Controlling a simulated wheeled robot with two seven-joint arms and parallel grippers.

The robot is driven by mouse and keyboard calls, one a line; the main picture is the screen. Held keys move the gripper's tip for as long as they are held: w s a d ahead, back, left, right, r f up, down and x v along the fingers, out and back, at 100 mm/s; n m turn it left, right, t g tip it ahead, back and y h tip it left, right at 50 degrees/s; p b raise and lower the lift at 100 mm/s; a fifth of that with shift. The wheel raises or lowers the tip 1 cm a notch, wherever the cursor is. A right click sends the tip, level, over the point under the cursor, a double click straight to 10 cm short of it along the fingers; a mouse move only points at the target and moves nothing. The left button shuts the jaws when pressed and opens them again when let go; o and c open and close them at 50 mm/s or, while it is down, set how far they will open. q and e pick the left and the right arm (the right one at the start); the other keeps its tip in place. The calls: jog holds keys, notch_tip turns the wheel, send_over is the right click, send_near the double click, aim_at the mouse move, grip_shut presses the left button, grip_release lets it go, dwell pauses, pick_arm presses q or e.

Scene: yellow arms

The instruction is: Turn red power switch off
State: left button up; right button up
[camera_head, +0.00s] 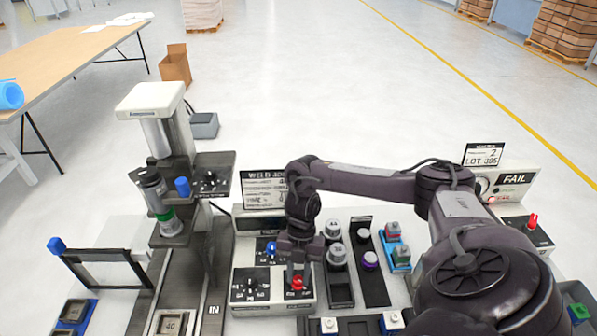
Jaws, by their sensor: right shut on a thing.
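A red switch knob (297,284) sits on the front right of a light grey control box (275,300) with black panels. My right arm reaches in from the right, and its gripper (297,272) points down over the red knob. The fingers look shut on the knob, though the fingertips are small and partly hidden. Another red knob (533,220) stands on a black panel at the far right. My left gripper is not in view.
A blue knob (271,249) and a black dial (250,287) are close to the gripper. Several weights and parts stand in black trays (370,270) to the right. A press machine (150,100) stands at left. The floor behind is open.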

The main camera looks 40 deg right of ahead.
jog(key=o, duration=1)
jog(key=shift+r, duration=0.1)
jog(key=p+v, duration=0.1)
jog(key=v, duration=0.6)
jog(key=shift+r+p, duration=0.2)
jog(key=shift+p, duration=0.15)
jog(key=shift+d, duration=0.1)
